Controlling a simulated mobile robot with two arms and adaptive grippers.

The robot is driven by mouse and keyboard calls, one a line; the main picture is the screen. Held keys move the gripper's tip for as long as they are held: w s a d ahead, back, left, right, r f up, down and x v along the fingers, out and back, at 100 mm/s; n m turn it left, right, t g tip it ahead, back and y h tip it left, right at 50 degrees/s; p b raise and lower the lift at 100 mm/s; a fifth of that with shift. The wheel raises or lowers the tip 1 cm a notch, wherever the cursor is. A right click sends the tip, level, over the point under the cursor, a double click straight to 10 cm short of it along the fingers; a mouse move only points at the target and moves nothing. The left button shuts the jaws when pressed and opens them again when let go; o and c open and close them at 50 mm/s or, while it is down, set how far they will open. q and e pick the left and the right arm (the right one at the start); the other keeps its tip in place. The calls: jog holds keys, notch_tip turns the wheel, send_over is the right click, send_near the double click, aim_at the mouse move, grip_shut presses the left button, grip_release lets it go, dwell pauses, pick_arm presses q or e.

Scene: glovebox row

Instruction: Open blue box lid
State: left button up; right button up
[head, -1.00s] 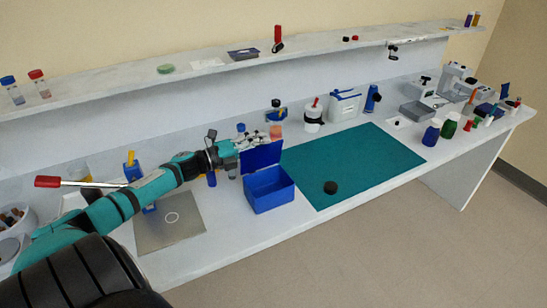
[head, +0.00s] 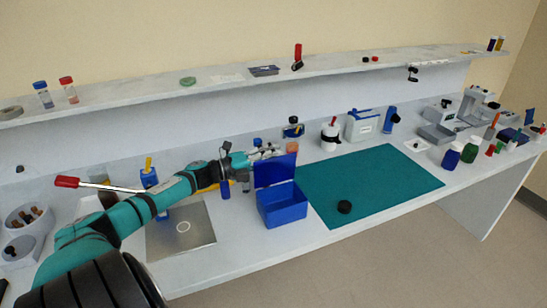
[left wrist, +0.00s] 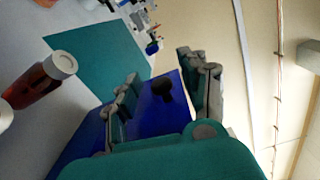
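The blue box (head: 283,209) stands on the bench at the left edge of the green mat, its inside showing. Its blue lid (head: 275,171) stands up steeply at the box's back edge. My left gripper (head: 270,152) is just behind the lid's top edge. In the left wrist view the lid (left wrist: 174,113) with its black knob (left wrist: 162,87) shows beyond the gap of my left gripper (left wrist: 160,66). Its fingers are spread, with nothing clamped between them. Whether a finger touches the lid I cannot tell. My right gripper is out of view.
A green mat (head: 385,180) with a black puck (head: 344,207) lies right of the box. A grey plate (head: 190,240) lies to its left. A reddish bottle (left wrist: 35,82) stands near my left gripper. White jar (head: 331,135) and shelf (head: 220,80) are behind.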

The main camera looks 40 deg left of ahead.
pick_arm(q)
jog(key=shift+f, duration=0.2)
notch_tip(320, 180, up, 10)
jog(key=shift+r, duration=0.2)
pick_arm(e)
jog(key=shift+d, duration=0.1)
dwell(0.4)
